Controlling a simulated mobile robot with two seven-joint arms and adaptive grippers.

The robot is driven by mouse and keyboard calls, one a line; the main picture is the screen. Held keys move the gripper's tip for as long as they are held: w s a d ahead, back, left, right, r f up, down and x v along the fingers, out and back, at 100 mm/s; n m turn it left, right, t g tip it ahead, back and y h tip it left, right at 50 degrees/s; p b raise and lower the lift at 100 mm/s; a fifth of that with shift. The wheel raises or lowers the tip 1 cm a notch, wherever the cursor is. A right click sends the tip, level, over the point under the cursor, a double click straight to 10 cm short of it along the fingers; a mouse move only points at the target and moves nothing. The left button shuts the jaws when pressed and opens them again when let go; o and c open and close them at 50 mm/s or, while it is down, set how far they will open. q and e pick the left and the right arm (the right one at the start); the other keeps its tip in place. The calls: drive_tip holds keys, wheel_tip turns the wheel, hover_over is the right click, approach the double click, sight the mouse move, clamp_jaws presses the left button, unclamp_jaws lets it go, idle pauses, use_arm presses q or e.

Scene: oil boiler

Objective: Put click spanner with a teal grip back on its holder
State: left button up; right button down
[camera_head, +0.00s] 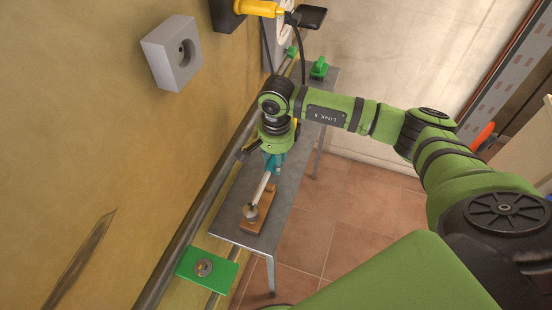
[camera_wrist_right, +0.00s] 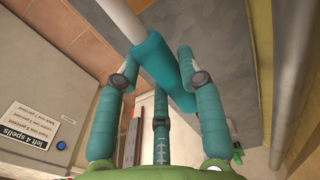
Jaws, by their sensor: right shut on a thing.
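The click spanner has a teal grip and a pale metal shaft (camera_head: 262,186) with a round grey head at its lower end in the head view. Its teal grip (camera_wrist_right: 165,58) shows between my fingers in the wrist view. My right gripper (camera_head: 272,163) is shut on this grip above the narrow grey table. The wooden holder (camera_head: 266,205) stands on the table under the lower part of the spanner. The spanner's head overlaps the holder in the picture; I cannot tell whether they touch. My left gripper is not in view.
The narrow grey table (camera_head: 240,228) runs along the yellow wall, beside a pipe. A green brush (camera_head: 319,68) lies at its far end. A green plate with a round metal piece (camera_head: 204,267) is at the near end. A grey wall socket (camera_head: 172,53) is upper left.

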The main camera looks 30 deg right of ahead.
drive_tip(key=shift+f+b, duration=1.3)
drive_tip(key=shift+f, duration=0.05)
drive_tip(key=c, duration=0.7)
unclamp_jaws()
wheel_tip(320, 180, up, 12)
drive_tip(key=shift+s+r, duration=0.1)
